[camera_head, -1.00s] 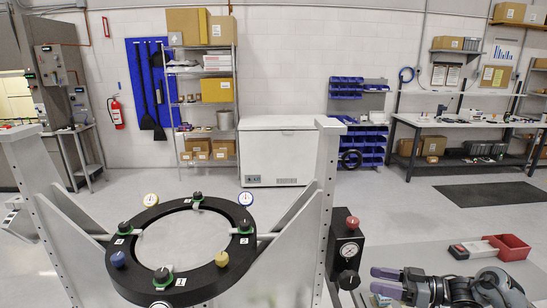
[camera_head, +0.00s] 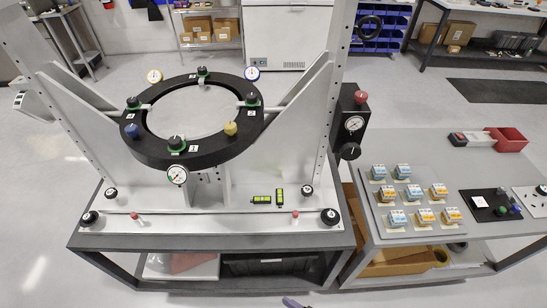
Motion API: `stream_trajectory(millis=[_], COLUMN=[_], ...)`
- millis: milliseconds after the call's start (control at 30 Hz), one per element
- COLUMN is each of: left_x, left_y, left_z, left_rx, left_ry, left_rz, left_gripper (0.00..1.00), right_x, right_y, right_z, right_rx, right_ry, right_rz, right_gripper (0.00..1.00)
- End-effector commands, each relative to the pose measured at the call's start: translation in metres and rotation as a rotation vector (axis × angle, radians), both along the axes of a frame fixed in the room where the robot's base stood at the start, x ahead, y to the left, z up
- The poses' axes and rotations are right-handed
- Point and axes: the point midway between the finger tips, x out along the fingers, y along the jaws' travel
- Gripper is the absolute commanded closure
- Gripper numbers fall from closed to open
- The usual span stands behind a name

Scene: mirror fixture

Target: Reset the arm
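The mirror fixture's black ring (camera_head: 193,117) stands tilted between two white uprights on a grey stand. Dark knobs on green bases, a blue knob (camera_head: 131,131), a yellow knob (camera_head: 230,128) and round dials sit around the ring. Only a small purple fingertip, probably of my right gripper (camera_head: 293,302), shows at the bottom edge, in front of the stand and clear of it. The rest of that gripper is out of the picture, so its opening and anything in it are hidden. My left gripper is not in view.
A grey table (camera_head: 375,184) on the right holds several breaker blocks (camera_head: 413,192), a black panel (camera_head: 490,205) and a red bin (camera_head: 506,140). Floor on the left is clear.

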Motion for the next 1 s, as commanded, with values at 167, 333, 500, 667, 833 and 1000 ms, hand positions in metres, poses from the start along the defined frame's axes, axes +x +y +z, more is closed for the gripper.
stream_trajectory(millis=[167,333,500,667,833,1000], left_x=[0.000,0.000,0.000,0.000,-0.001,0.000], left_y=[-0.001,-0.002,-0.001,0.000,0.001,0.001], left_z=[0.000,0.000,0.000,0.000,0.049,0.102], left_rx=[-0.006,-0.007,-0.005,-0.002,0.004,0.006], left_ry=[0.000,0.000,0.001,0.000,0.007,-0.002], left_rz=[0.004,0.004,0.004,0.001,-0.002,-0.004], left_gripper=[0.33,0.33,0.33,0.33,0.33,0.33], right_x=[-0.009,-0.012,-0.036,-0.075,-0.076,-0.075], right_y=[-0.068,-0.138,-0.177,-0.191,-0.191,-0.191], right_z=[0.035,0.084,0.112,0.101,0.153,0.201], right_rx=[-0.255,-0.437,-0.549,-0.663,-0.676,-0.676], right_ry=[0.111,0.235,0.385,0.585,0.581,0.581], right_rz=[-0.269,-0.459,-0.529,-0.481,-0.464,-0.464], right_gripper=[0.41,0.41,0.41,0.41,0.41,0.41])
